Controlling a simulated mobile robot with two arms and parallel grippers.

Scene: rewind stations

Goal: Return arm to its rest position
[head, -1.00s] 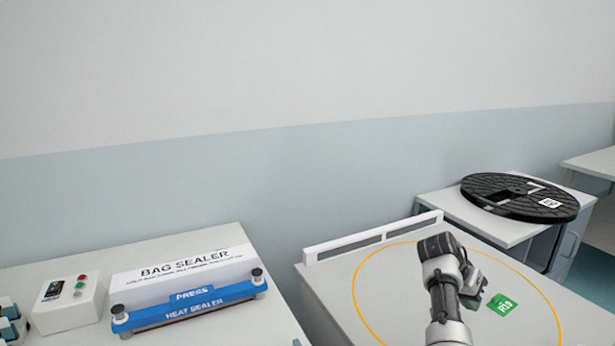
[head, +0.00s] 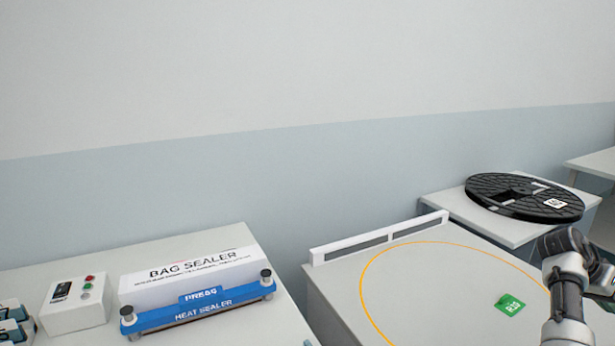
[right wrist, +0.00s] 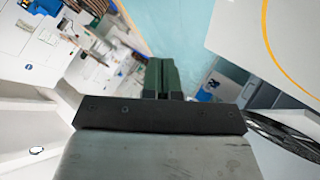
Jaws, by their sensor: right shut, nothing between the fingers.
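My right arm shows at the lower right of the head view, its wrist over the right edge of the table with the yellow ring (head: 372,270). In the right wrist view my right gripper (right wrist: 162,68) has its two dark green fingers together, with nothing between them. It points out past the table, with blue floor (right wrist: 182,28) beyond. A green tag (head: 509,305) lies flat on the table inside the ring, apart from the gripper. My left gripper is not in view.
A black reel (head: 524,198) lies on a side table behind. A bag sealer (head: 195,290) with a blue press bar and a white control box (head: 78,305) stand on the left table. A low white rail (head: 378,238) edges the ring table's back. A gap separates the two tables.

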